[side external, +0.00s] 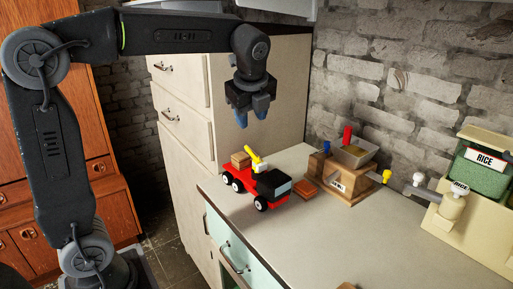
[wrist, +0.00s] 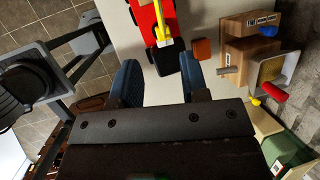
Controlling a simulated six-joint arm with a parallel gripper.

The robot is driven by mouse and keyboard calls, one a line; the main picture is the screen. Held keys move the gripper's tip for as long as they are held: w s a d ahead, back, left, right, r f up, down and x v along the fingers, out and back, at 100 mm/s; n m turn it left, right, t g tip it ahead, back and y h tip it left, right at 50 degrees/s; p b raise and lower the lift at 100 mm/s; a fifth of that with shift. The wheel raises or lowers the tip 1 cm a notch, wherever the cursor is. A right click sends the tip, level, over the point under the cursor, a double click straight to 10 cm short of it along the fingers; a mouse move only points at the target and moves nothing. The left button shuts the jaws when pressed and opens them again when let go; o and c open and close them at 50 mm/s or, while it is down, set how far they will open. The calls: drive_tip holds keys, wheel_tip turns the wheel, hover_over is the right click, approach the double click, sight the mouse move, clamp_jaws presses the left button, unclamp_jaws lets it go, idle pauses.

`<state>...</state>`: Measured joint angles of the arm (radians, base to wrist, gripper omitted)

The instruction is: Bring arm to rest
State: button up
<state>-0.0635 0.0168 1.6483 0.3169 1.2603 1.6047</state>
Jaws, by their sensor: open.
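My gripper (side external: 252,113) hangs open and empty above the counter, pointing down. Its two blue fingertips are apart, and nothing is between them. In the wrist view my gripper (wrist: 160,80) shows both blue fingers spread. My arm reaches in from the left in the side view, with its forearm level and high. Below the gripper, apart from it, a red toy truck (side external: 245,187) with a yellow crane arm stands on the counter. The truck also shows at the top of the wrist view (wrist: 146,16).
A brown block (side external: 305,188) lies beside the truck. A wooden box (side external: 340,185) with coloured pegs stands behind it. A cream dispenser with a green RICE container (side external: 483,172) is at the right. Tall drawers (side external: 183,125) stand left of the counter (side external: 400,245), whose front middle is mostly clear.

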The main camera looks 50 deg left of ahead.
drive_tip(key=s+d+f+n+t+h, duration=0.1)
drive_tip(key=s+d+f+n, duration=0.2)
drive_tip(key=s+n, duration=0.6)
drive_tip(key=s+d+f+n+t+h, duration=0.2)
drive_tip(key=s+d+f+n, duration=0.2)
drive_tip(key=s+n, duration=0.5)
drive_tip(key=shift+s+d+h, duration=0.3)
drive_tip(key=shift+s+d, duration=0.05)
drive_tip(key=shift+d, duration=0.1)
